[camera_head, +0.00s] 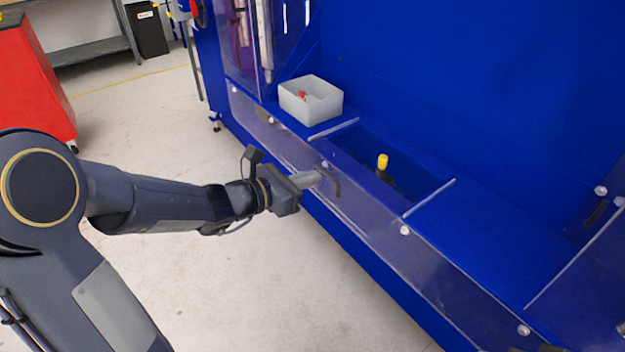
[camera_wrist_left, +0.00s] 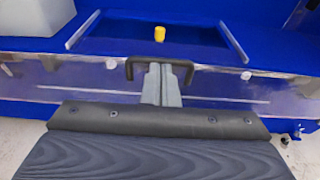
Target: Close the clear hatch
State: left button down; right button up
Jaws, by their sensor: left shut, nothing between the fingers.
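The clear hatch (camera_head: 372,217) is a long see-through panel along the front edge of the blue machine. A dark bar handle (camera_head: 334,184) sits on it. My left gripper (camera_head: 318,178) is shut and empty, with its fingertips at the handle. In the left wrist view the grey fingers (camera_wrist_left: 161,82) lie together between the two ends of the black handle (camera_wrist_left: 190,68); I cannot tell whether they touch it. The space above the panel is uncovered. My right gripper is not in view.
A white bin (camera_head: 328,103) with a small red item stands on the blue ledge. A yellow-topped part (camera_head: 383,162) stands in the recess behind the panel. A red cabinet (camera_head: 35,80) and a grey shelf (camera_head: 90,50) are at the left. The floor before the machine is clear.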

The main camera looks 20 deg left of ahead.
aim_at(359, 167)
pick_arm(q)
jog(key=shift+w+d+f, duration=0.15)
jog(key=shift+w+d, duration=0.25)
jog(key=shift+w, duration=0.1)
jog(key=b+x, duration=0.1)
jog(key=x, duration=0.3)
jog(key=r+b+x, duration=0.1)
jog(key=x, duration=0.3)
jog(key=r+b+x, duration=0.1)
jog(key=x, duration=0.4)
jog(key=shift+w+d+r, duration=0.2)
jog(key=shift+w, duration=0.1)
jog(key=shift+r, duration=0.25)
